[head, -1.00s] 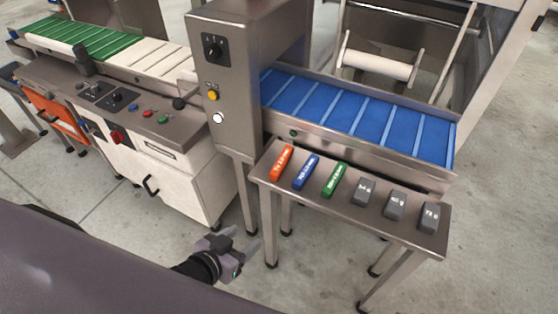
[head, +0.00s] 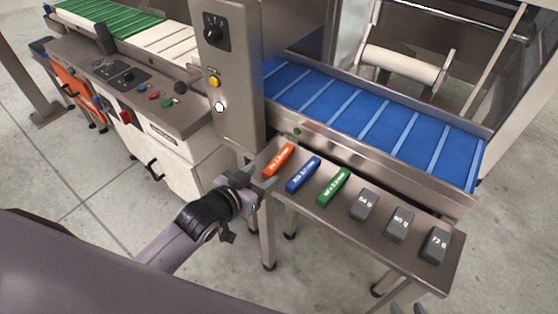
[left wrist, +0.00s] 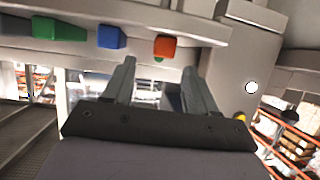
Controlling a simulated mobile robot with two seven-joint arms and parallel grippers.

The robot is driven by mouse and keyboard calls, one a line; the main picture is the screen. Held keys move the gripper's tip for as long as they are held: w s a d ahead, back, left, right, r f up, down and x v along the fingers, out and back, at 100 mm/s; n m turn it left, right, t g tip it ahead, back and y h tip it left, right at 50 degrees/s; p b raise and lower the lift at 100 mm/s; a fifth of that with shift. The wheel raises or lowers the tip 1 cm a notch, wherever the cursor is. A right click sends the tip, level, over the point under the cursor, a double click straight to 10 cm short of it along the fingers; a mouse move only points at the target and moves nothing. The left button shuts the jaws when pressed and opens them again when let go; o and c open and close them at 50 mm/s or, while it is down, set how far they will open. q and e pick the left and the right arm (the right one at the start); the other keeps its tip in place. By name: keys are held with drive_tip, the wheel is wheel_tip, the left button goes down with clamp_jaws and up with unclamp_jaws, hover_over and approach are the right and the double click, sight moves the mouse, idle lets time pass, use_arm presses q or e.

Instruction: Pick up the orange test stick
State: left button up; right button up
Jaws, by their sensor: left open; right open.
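The orange test stick (head: 278,159) lies at the left end of a small steel table (head: 405,262). It also shows end-on in the left wrist view (left wrist: 165,47), beyond the fingertips and roughly between them. My left gripper (head: 262,183) is open and empty at the table's left edge, just short of the orange stick and apart from it. Its two fingers also show in the left wrist view (left wrist: 160,68). My right gripper (head: 407,309) shows only its tips at the bottom edge, open.
A blue stick (head: 303,174) and a green stick (head: 333,187) lie right of the orange one, then grey weights (head: 363,205). A steel control column (head: 235,75) stands close behind the left end. A blue conveyor (head: 375,115) runs behind the table.

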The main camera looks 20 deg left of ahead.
sight(271, 168)
use_arm(q)
drive_tip(key=shift+b+x, duration=0.45)
drive_tip(key=shift+x, duration=2.65)
drive_tip(key=shift+a, duration=0.15)
drive_tip(key=shift+r, duration=0.1)
drive_tip(key=c, duration=1.1)
